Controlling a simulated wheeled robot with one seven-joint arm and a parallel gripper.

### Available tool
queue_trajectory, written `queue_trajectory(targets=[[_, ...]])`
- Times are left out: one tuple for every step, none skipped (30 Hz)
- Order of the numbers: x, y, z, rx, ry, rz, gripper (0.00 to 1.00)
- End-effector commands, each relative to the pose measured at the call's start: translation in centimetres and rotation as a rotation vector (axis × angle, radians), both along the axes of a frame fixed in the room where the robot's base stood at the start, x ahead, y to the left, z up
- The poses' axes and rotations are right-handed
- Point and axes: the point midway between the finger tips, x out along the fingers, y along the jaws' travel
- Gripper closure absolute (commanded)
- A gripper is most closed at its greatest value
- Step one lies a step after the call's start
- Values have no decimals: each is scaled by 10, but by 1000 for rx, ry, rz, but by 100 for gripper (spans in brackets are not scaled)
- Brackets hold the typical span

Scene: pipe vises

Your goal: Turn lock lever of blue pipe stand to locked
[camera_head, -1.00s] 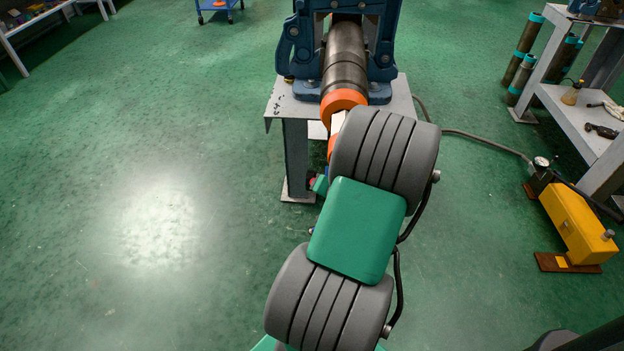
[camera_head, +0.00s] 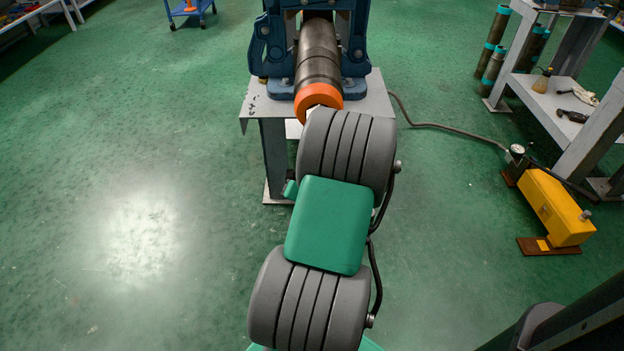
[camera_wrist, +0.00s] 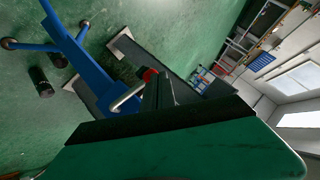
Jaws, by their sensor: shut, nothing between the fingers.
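The blue pipe stand (camera_wrist: 72,50) shows in the wrist view at left, as a blue post with spread legs and round feet on the green floor. A pale metal lever rod (camera_wrist: 128,98) with a red knob (camera_wrist: 149,74) shows near the middle, which looks like the lock lever. My gripper (camera_wrist: 159,86) is shut and empty, with its dark fingers right beside the rod and knob. I cannot tell whether they touch. In the head view my arm hides the stand, the lever and my gripper.
A dark pipe (camera_head: 318,60) with an orange end ring (camera_head: 318,98) sits in a blue vise (camera_head: 267,45) on a grey table (camera_head: 262,107). A yellow hydraulic pump (camera_head: 555,208) with a hose and a grey shelf (camera_head: 545,95) stand at right. The floor at left is clear.

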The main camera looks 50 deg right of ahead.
Motion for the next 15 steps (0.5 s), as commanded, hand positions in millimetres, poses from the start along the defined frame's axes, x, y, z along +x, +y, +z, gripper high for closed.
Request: queue_trajectory(targets=[[0, 3, -3, 7, 3, 4, 100], [0, 3, -3, 8, 3, 4, 100], [0, 3, -4, 8, 3, 4, 100], [0, 3, -4, 9, 3, 5, 100], [0, 4, -4, 9, 3, 5, 100], [0, 4, -4, 9, 3, 5, 100], [0, 4, -4, 9, 4, 5, 100], [0, 4, -4, 10, 3, 5, 100], [0, 4, -4, 10, 4, 4, 100], [-1, 4, -4, 11, 5, 5, 100], [-1, 3, -5, 11, 4, 4, 100], [-2, 3, -4, 11, 4, 4, 100], [-3, 2, -4, 11, 5, 4, 100], [-5, 1, -4, 11, 5, 4, 100], [-7, -1, -4, 11, 6, 2, 100]])
